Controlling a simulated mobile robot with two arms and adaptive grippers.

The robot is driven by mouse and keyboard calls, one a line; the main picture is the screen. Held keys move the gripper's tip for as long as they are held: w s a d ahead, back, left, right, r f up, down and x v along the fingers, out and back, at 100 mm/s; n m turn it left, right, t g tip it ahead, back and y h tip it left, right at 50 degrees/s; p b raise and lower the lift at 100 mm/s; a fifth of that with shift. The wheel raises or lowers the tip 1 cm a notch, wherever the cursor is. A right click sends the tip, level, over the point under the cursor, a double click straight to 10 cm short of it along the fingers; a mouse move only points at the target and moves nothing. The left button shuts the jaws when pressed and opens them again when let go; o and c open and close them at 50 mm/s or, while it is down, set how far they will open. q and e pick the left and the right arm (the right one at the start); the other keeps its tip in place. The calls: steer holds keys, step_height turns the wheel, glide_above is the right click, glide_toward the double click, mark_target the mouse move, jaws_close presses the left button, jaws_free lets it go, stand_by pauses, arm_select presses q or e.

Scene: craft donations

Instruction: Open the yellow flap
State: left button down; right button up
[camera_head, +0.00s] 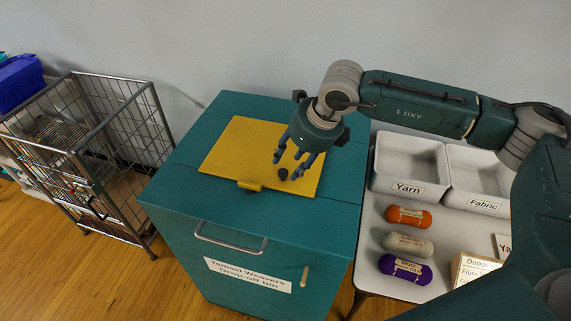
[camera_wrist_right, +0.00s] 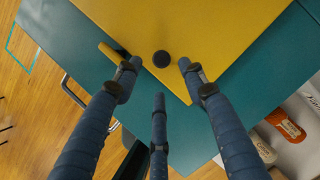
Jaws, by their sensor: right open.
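The yellow flap (camera_head: 235,150) lies flat and closed on top of the teal drop-off bin (camera_head: 175,190). A small yellow tab (camera_head: 250,185) sticks out from its front edge. A dark round knob (camera_head: 283,173) is on the flap near its front right corner. My right gripper (camera_head: 289,170) is above that corner with its fingers spread, pointing down around the knob. In the right wrist view the flap (camera_wrist_right: 215,25) fills the upper middle, and the knob (camera_wrist_right: 161,59) shows between the open fingers with nothing gripped. I cannot tell whether the fingers touch the flap. My left gripper is not in view.
A white table at the right holds the Yarn bin (camera_head: 408,165), the Fabric bin (camera_head: 475,178) and orange (camera_head: 408,216), grey (camera_head: 408,244) and purple (camera_head: 405,269) yarn skeins. A wire cart (camera_head: 90,150) stands at the left. Wooden floor lies between cart and bin.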

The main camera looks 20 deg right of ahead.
mark_target(284, 171)
steer(key=x, duration=0.3)
steer(key=shift+w+d+f+p, duration=0.15)
steer(key=shift+w+p, duration=0.1)
steer(key=shift+p, duration=0.1)
steer(key=shift+x, duration=1)
steer(key=shift+f, duration=0.1)
steer(key=c, duration=0.7)
jaws_close()
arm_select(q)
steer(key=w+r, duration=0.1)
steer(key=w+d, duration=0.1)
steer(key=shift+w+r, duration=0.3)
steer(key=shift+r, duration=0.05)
